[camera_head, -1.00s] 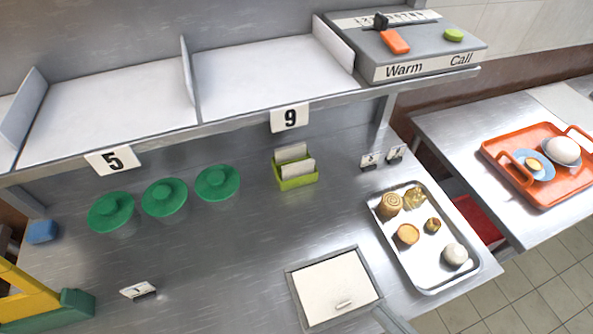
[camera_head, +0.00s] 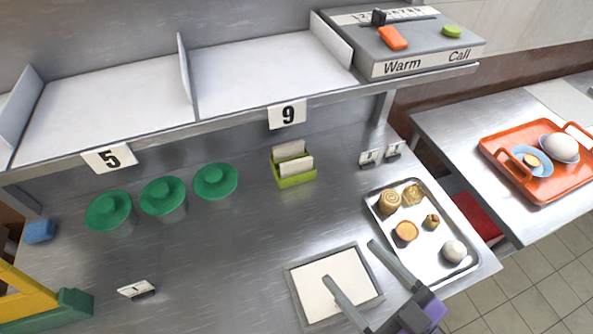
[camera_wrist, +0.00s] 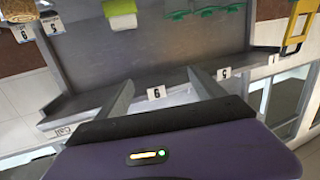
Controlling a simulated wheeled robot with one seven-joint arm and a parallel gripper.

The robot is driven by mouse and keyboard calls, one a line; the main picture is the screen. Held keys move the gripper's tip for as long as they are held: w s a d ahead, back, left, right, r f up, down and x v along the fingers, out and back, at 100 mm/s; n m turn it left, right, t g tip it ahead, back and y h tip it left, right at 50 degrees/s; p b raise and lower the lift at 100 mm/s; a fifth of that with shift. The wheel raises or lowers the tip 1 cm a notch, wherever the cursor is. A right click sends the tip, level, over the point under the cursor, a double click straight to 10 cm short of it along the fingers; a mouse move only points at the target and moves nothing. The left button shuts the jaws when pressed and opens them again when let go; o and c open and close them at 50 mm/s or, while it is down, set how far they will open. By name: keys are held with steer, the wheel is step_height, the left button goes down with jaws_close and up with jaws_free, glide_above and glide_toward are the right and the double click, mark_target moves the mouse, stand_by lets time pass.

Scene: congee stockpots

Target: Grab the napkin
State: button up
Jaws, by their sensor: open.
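White napkins (camera_head: 296,165) appear to stand in a small green holder (camera_head: 297,182) on the steel counter, below the shelf sign 9. The holder also shows upside down at the top of the wrist view (camera_wrist: 120,7), with a white piece (camera_wrist: 123,22) sticking out. My gripper (camera_head: 350,262) is at the front of the counter in the head view, its two grey fingers spread wide and empty. It is apart from the holder, which lies farther back and to the left. The fingers (camera_wrist: 160,80) also show apart in the wrist view.
A framed white square panel (camera_head: 318,303) lies below my gripper. A metal tray of food (camera_head: 440,272) is at its right. Several green-lidded pots stand left of the holder, including one lid (camera_head: 215,181). The shelf edge (camera_head: 235,120) overhangs behind. Bare counter lies between panel and pots.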

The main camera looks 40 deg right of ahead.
steer(key=o, duration=0.4)
steer(key=shift+t+h, duration=0.3)
steer(key=shift+h, duration=0.1)
steer(key=w, duration=0.4)
steer(key=w+d+f, duration=0.1)
steer(key=w, duration=0.3)
steer(key=w+d+f, duration=0.1)
steer(key=w, duration=0.4)
steer(key=shift+d, duration=0.2)
steer(key=shift+c, duration=0.2)
steer(key=m+g+h, duration=0.3)
glide_above(297, 165)
steer(key=s+a, duration=0.2)
steer(key=s, duration=0.3)
step_height(297, 165, down, 5)
steer(key=shift+m+g, duration=0.3)
steer(key=shift+g, duration=0.5)
steer(key=shift+w+d+f+p, duration=0.15)
steer(key=shift+w+d+f, duration=0.2)
steer(key=shift+w+f, duration=0.65)
steer(key=shift+w+d+f+p, duration=0.2)
steer(key=shift+w+d+f, duration=0.2)
steer(key=shift+w+f, duration=0.6)
steer(key=shift+w+d+f+p, duration=0.15)
steer(key=shift+w+d+f, duration=0.2)
steer(key=shift+w+f, duration=0.65)
